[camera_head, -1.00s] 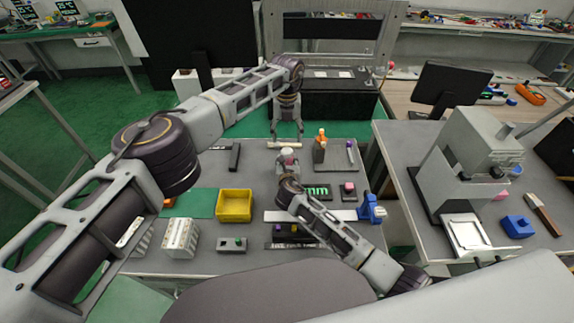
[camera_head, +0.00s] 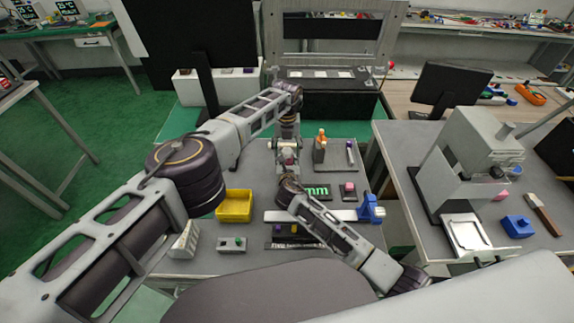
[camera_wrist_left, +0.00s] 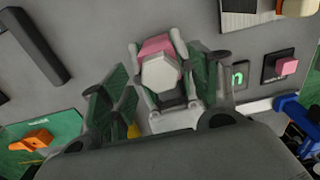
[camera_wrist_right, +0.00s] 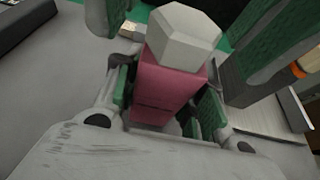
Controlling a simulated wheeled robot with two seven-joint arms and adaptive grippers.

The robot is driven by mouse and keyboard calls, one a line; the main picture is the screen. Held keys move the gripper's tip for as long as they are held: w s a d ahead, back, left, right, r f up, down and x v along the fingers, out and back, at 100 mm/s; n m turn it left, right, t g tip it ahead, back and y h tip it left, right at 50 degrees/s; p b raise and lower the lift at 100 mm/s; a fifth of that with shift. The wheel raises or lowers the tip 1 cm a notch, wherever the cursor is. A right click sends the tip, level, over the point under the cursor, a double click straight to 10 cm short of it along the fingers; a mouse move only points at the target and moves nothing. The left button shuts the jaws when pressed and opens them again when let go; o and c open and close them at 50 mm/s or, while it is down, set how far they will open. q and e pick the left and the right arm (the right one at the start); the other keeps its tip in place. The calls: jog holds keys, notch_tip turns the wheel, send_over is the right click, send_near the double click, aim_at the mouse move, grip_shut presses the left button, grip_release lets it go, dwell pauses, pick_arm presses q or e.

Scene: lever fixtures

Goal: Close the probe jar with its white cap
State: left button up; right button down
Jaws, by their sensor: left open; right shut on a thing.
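The probe jar (camera_wrist_right: 168,95) is a pink body, upright in the right wrist view. The white faceted cap (camera_wrist_right: 184,40) is on top of it. I cannot tell if it is fully seated. My right gripper (camera_head: 287,181) is shut on the jar, one finger on each side. My left gripper (camera_head: 287,160) is open above the jar, its green-padded fingers on either side of the cap and apart from it. The left wrist view shows the cap (camera_wrist_left: 160,73) between the fingers, with pink jar behind. In the head view the grippers mostly hide the jar.
A yellow bin (camera_head: 235,206) and a switch box (camera_head: 232,244) stand left of my right gripper. An orange-topped bottle (camera_head: 320,145) stands at the back right. A blue-ended caliper (camera_head: 370,209) and a pink button block (camera_head: 348,190) are to the right.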

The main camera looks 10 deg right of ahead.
pick_arm(q)
jog(key=shift+f, duration=0.3)
jog(key=c, duration=1.1)
jog(key=o, duration=1.2)
jog(key=shift+r, duration=0.2)
jog(key=shift+r, duration=5.8)
